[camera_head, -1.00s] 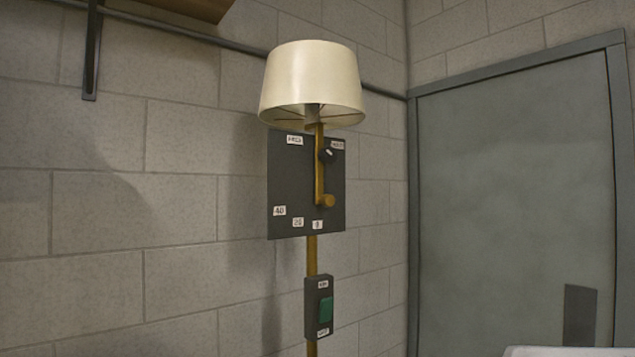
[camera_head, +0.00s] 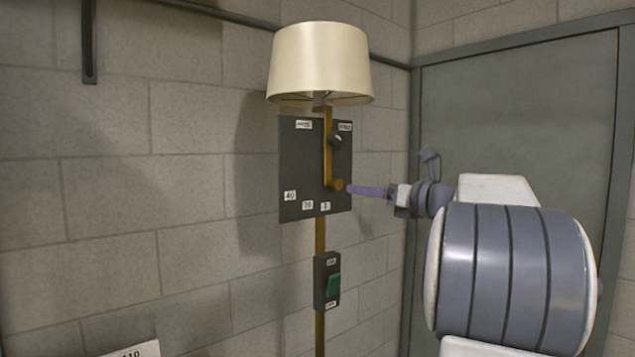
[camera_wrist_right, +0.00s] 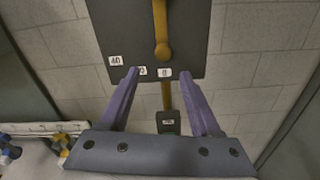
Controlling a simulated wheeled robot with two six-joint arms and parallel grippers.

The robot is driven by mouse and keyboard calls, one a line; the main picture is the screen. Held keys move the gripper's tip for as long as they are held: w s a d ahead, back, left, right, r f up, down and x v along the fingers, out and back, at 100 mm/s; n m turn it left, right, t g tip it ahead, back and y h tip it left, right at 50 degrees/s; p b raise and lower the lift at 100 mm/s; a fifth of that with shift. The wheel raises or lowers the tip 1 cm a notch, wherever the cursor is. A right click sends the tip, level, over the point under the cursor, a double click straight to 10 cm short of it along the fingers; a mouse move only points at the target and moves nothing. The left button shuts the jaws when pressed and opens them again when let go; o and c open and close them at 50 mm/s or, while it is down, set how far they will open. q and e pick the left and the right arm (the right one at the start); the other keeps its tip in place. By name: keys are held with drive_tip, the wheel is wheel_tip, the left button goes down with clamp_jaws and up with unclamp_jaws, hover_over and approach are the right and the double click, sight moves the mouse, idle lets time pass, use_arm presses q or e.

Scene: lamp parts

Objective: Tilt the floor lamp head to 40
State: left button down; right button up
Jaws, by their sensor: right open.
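The floor lamp has a cream shade (camera_head: 320,62) on a brass arm (camera_head: 328,145) that hangs upright in front of a dark panel (camera_head: 300,170). The arm's lower end has a round brass knob (camera_head: 336,185), near the "0" label; "20" and "40" labels lie to its left. My right gripper (camera_head: 352,188) comes in from the right, its fingertips close to the knob. In the wrist view, the right gripper (camera_wrist_right: 160,80) is open and empty, with the brass knob (camera_wrist_right: 163,50) ahead between its fingers. My left gripper is out of view.
A switch box with a green rocker (camera_head: 333,285) is on the pole below. A block wall (camera_head: 180,200) stands behind, and a grey door (camera_head: 500,110) is at the right. A white labelled object (camera_head: 135,351) shows at bottom left.

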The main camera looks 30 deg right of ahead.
sight(339, 184)
drive_tip(key=w+p, duration=0.1)
drive_tip(key=w, duration=0.2)
drive_tip(key=w+p, duration=0.2)
drive_tip(key=w, duration=0.1)
drive_tip(key=w+p, duration=0.1)
drive_tip(key=w, duration=0.2)
drive_tip(key=shift+w+a+r, duration=0.1)
drive_tip(key=shift+r, duration=0.25)
drive_tip(key=shift+w+f+p, duration=0.15)
drive_tip(key=shift+w+p, duration=0.15)
drive_tip(key=shift+w, duration=0.15)
clamp_jaws()
idle(0.7)
